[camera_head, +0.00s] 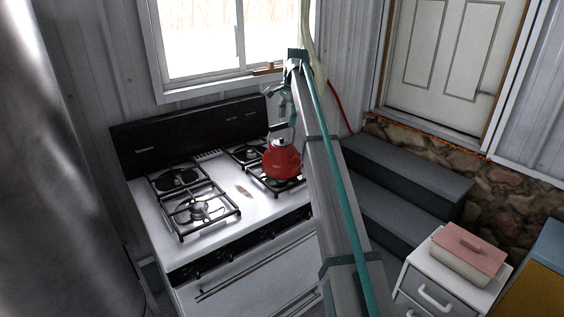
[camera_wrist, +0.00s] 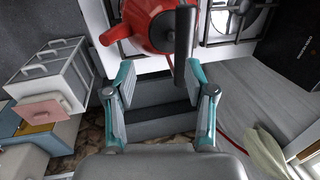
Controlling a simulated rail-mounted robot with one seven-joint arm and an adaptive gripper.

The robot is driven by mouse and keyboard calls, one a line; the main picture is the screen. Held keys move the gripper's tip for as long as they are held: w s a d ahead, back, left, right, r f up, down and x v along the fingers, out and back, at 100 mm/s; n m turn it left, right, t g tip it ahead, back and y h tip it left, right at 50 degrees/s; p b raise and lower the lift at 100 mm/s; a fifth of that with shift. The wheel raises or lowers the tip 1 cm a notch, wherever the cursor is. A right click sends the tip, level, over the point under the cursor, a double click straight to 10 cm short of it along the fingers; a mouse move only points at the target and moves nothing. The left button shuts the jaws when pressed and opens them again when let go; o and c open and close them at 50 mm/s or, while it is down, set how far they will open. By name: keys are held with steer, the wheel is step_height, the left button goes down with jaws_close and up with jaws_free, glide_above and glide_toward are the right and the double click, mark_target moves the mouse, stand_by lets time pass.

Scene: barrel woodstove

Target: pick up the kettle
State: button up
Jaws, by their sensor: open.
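The red kettle (camera_head: 281,158) stands upright on the front right burner grate of the white gas stove (camera_head: 240,205) in the head view. In the wrist view the kettle (camera_wrist: 152,24) is at the top middle, with its dark handle (camera_wrist: 184,45) pointing towards my gripper. In the head view my gripper (camera_head: 283,98) is above and behind the kettle, partly hidden by my arm.
Grey steps (camera_head: 403,178) rise right of the stove towards a door (camera_head: 455,55). A white drawer cabinet (camera_head: 450,278) with a pink-lidded box (camera_head: 468,252) stands at the lower right. A large grey cylinder (camera_head: 55,170) blocks the left. The left burners (camera_head: 195,207) are empty.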

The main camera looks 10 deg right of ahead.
mark_target(282, 127)
step_height(282, 127, up, 4)
steer(key=w, duration=0.2)
steer(key=f, duration=0.1)
steer(key=f+p, duration=0.1)
steer(key=f, duration=0.1)
steer(key=w+f, duration=0.1)
steer(key=shift+a+f, duration=0.3)
steer(key=shift+f, duration=0.05)
steer(key=shift+w+a+f+p, duration=0.15)
steer(key=shift+f+p, duration=0.3)
steer(key=shift+f, duration=0.4)
steer(key=shift+w+a+f+p, duration=0.2)
steer(key=shift+f+p, duration=0.2)
steer(key=shift+f, duration=0.5)
steer(key=shift+w+a+f+p, duration=0.15)
steer(key=shift+f+p, duration=0.3)
steer(key=shift+f, duration=0.4)
steer(key=shift+f, duration=0.25)
jaws_close()
steer(key=shift+r, duration=0.1)
